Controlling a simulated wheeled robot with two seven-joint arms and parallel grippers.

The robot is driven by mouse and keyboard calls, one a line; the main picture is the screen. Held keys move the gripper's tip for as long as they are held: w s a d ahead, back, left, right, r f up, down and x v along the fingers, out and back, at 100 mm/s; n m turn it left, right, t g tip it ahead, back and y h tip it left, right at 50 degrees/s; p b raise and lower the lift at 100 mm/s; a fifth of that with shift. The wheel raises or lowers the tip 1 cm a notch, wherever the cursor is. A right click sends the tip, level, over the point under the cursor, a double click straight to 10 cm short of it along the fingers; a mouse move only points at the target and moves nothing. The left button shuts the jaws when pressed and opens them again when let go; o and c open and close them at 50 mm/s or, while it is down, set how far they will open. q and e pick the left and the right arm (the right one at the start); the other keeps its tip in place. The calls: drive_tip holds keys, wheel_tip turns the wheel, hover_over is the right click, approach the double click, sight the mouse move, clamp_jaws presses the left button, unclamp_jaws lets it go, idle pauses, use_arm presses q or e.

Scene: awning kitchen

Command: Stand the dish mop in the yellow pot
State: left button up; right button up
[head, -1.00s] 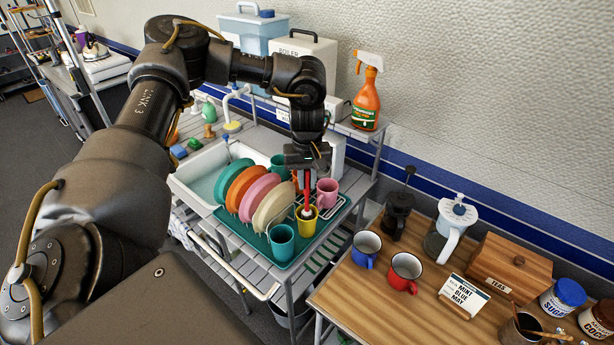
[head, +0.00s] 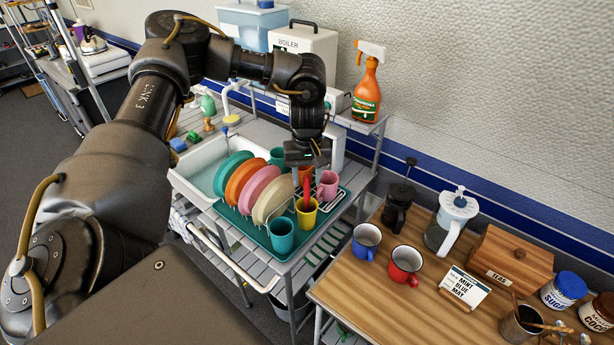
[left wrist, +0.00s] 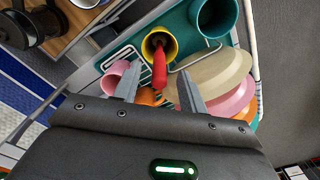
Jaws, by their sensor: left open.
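The dish mop's red handle (head: 307,190) stands up out of the yellow pot (head: 307,217), with its lower end hidden inside the pot. The pot sits on the teal drying mat. My left gripper (head: 305,168) is above the mop, its fingers hard to make out in the head view. In the left wrist view, the gripper (left wrist: 159,82) is open, with a finger on each side of the red handle (left wrist: 159,72) and gaps between. The handle leans against the rim of the yellow pot (left wrist: 153,45) there. My right gripper is not in view.
A teal cup (head: 281,236), a pink mug (head: 327,186) and a row of coloured plates (head: 268,204) stand close around the pot on the mat (head: 252,232). An orange spray bottle (head: 367,92) stands on the shelf behind. A wooden table (head: 375,290) with mugs is at right.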

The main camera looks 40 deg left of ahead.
use_arm(q)
drive_tip(key=shift+r, duration=0.45)
wheel_tip(320, 180, up, 10)
drive_tip(key=shift+b, duration=0.3)
drive_tip(key=shift+f, duration=0.1)
idle(0.6)
